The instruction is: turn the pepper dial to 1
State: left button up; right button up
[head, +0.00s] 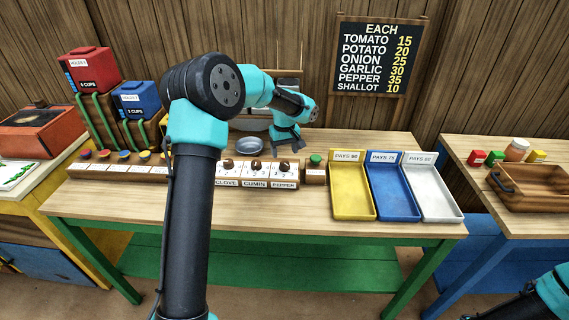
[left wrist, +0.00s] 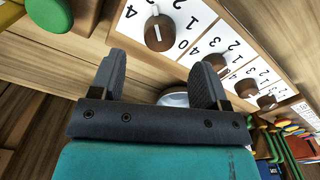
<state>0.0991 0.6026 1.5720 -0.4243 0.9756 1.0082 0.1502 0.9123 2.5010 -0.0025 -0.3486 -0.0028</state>
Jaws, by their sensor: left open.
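The pepper dial (head: 284,166) is a brown knob on a white numbered plate, above the PEPPER label (head: 284,185) at the right end of the dial row. In the left wrist view I take the large knob nearest the green button to be this dial (left wrist: 158,36). Its white pointer line faces the picture's top edge; I cannot tell for sure which number it meets. My left gripper (head: 287,146) is open and empty just behind and above the dial. Its spread fingers (left wrist: 160,78) show apart from the knob. My right gripper is out of view.
The cumin dial (head: 256,167) and clove dial (head: 228,165) sit close to the left. A green button (head: 316,159) stands right of the dials. A metal bowl (head: 249,145) is behind. Yellow (head: 353,215), blue (head: 398,216) and white trays (head: 436,215) lie right.

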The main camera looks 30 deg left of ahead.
aim_at(285, 163)
pick_arm(q)
notch_tip(285, 163, down, 6)
jog(key=shift+f, duration=0.1)
dwell(0.4)
jog(key=c, duration=0.9)
